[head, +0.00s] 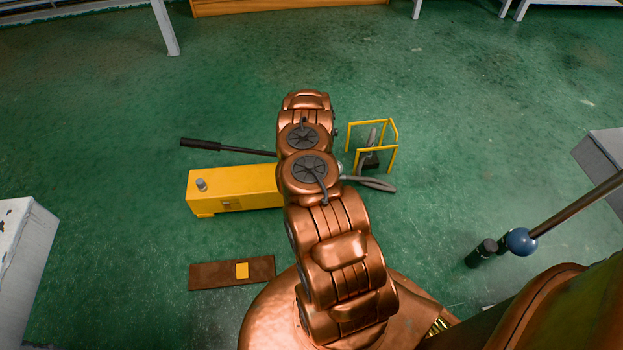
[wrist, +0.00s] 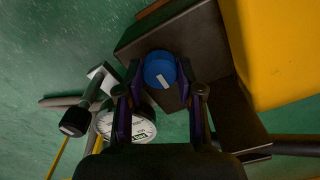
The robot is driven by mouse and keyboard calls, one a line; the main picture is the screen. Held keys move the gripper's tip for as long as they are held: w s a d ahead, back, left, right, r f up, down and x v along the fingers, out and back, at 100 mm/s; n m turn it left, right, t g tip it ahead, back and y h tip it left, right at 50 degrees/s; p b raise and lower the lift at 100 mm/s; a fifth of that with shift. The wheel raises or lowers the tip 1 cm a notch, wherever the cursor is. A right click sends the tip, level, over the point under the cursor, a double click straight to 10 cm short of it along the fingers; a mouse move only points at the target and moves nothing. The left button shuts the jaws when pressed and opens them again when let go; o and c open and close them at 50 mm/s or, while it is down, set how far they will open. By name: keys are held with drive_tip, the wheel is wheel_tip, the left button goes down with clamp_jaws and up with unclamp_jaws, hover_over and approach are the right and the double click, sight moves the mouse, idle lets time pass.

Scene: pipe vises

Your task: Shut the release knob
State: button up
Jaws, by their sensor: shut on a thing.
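The release knob (wrist: 160,72) is a round blue knob with a short white mark on its face. It sits against a dark block at the end of the yellow pump (head: 240,188). In the wrist view the two fingers of my gripper (wrist: 159,78) stand on either side of the knob and are shut on it. The yellow pump body also shows at the upper right of the wrist view (wrist: 275,50). In the head view my arm hides the knob and the gripper.
A white dial gauge (wrist: 142,130) and a black-ended part (wrist: 75,121) lie close to the left finger. The pump's black lever (head: 202,144) extends left. A yellow guard frame (head: 391,150) surrounds a pedal on the right. A brown plate (head: 210,276) lies on the green floor.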

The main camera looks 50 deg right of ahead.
idle(0.4)
drive_tip(key=o, duration=1.1)
drive_tip(key=shift+o, duration=0.2)
wheel_tip(320, 180, up, 12)
drive_tip(key=shift+s+a, duration=0.1)
idle(0.7)
